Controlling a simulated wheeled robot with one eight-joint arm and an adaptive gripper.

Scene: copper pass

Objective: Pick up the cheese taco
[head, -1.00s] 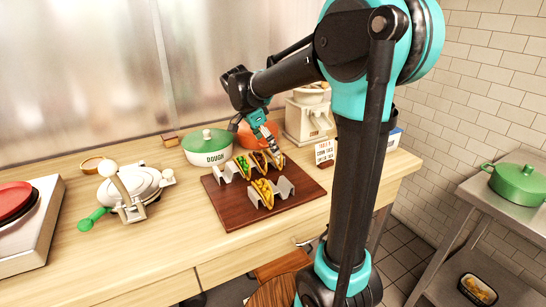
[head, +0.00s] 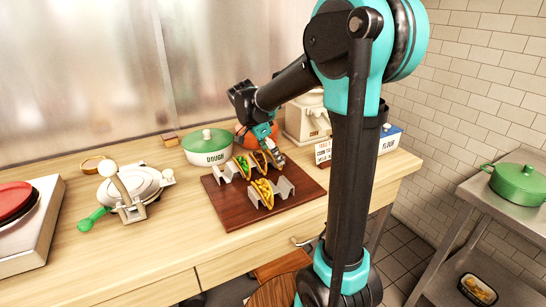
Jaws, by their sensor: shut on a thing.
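A wooden board (head: 222,204) on the counter bears metal taco holders with several tacos. In the back holder stand a taco with green filling (head: 242,166) at the left and a taco with darker filling (head: 260,160) beside it. A taco with yellow filling (head: 263,191) stands in the front holder (head: 284,189). My gripper (head: 277,158) is low at the right end of the back holder, shut on a taco there. The fingers largely hide that taco, so I cannot make out its filling. I cannot tell whether it is clear of the holder.
A green-lidded dough pot (head: 208,147) stands behind the board, an orange pot (head: 243,137) behind my gripper. A tortilla press (head: 133,190) is left. A sign card (head: 323,152), corn grinder (head: 305,118) and flour box (head: 389,139) stand right. The counter front is clear.

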